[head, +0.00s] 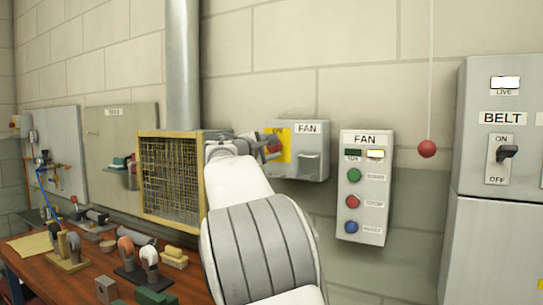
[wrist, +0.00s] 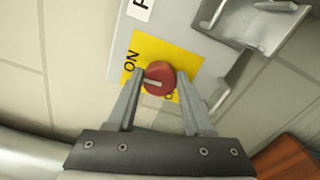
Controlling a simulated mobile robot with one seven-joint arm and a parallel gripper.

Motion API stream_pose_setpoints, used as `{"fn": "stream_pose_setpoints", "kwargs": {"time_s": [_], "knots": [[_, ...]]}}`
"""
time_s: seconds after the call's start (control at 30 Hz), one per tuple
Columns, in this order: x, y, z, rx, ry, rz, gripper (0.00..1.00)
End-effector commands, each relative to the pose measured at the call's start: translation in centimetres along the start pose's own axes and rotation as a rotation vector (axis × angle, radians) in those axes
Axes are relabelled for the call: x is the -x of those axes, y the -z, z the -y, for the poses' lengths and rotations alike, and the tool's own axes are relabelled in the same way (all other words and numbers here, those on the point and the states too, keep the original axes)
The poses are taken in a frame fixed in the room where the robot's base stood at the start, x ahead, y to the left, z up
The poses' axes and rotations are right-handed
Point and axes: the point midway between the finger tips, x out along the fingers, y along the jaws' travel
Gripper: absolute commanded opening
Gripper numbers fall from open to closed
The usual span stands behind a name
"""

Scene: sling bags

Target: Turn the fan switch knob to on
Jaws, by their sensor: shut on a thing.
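The fan switch knob (wrist: 160,77) is a round red knob on a yellow plate (wrist: 184,62), on the front of the grey FAN switch box (head: 312,170). In the head view the knob (head: 274,146) shows only partly behind my gripper (head: 268,148). In the wrist view my gripper (wrist: 161,84) is shut on the knob, one finger on each side. A white line on the knob lies roughly level in that picture, on the knob's left part. The ON label is to its upper left; another label below is mostly covered.
A FAN button panel (head: 363,187) hangs just right of the box. A red ball (head: 427,149) hangs on a cord, beside a BELT cabinet (head: 500,130). A yellow-framed mesh cage (head: 170,180) stands left of my arm, behind a cluttered bench (head: 90,262).

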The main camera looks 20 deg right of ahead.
Motion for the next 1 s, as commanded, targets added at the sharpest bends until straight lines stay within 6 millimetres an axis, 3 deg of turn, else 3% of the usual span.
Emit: {"fn": "stream_pose_setpoints", "kwargs": {"time_s": [0.7, 0.73, 0.9, 1.0], "knots": [[-0.01, -0.02, 0.04, -0.08, 0.001, 0.001, 0.0], [-0.01, -0.02, 0.05, -0.08, 0.001, 0.001, 0.53], [-0.01, -0.02, 0.04, -0.079, 0.001, 0.001, 0.81], [-0.01, -0.01, 0.04, -0.078, 0.001, 0.001, 0.81]]}}
